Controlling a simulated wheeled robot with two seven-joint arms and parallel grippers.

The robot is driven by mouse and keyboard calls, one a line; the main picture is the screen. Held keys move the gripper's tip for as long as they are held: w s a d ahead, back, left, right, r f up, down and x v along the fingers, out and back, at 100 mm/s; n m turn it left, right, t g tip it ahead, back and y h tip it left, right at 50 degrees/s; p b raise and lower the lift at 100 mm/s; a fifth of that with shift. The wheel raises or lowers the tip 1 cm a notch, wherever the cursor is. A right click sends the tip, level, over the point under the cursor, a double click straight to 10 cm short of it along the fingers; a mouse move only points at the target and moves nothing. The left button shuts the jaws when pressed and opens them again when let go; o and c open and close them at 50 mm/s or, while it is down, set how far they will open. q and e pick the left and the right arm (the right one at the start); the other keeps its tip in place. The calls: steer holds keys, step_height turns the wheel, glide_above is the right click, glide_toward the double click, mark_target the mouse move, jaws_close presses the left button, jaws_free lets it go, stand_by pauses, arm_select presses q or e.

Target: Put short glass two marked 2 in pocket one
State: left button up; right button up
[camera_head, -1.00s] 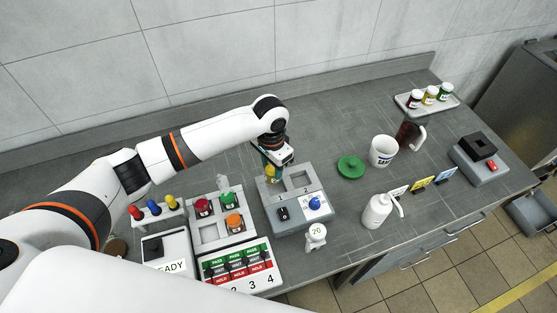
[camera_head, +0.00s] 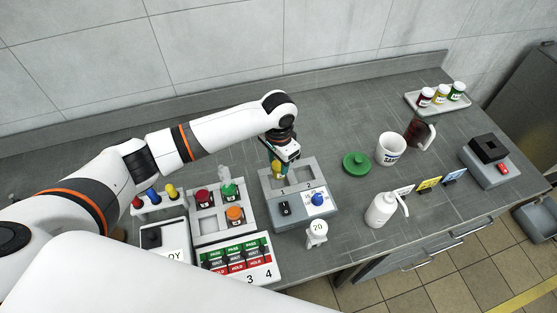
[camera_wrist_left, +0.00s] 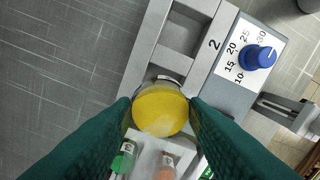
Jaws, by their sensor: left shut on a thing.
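My left gripper (camera_head: 279,166) is shut on a short glass with a yellow top or contents. The glass shows as a round yellow disc (camera_wrist_left: 160,110) between the dark green fingers in the left wrist view. Any number on it is hidden. The grey mixer block (camera_head: 272,212) has two square pockets marked 1 and 2. The gripper and glass are at the pocket one side. In the wrist view the glass covers most of that pocket; I cannot tell whether it is inside or just above. Pocket two (camera_head: 304,175) looks empty. My right gripper is not in view.
The block carries a black switch (camera_head: 285,208) and a blue knob (camera_head: 318,198). Left of it is a grey rack (camera_head: 206,226) with red, green and orange-topped items. The counter behind is clear.

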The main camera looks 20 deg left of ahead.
arm_select(q)
steer(key=shift+f+b, duration=0.95)
steer(key=shift+f, duration=1)
steer(key=shift+f+b, duration=0.55)
steer(key=shift+f, duration=0.4)
steer(key=o, duration=1.1)
steer(key=shift+o, duration=0.7)
steer(key=o, duration=0.4)
steer(key=shift+c, duration=0.2)
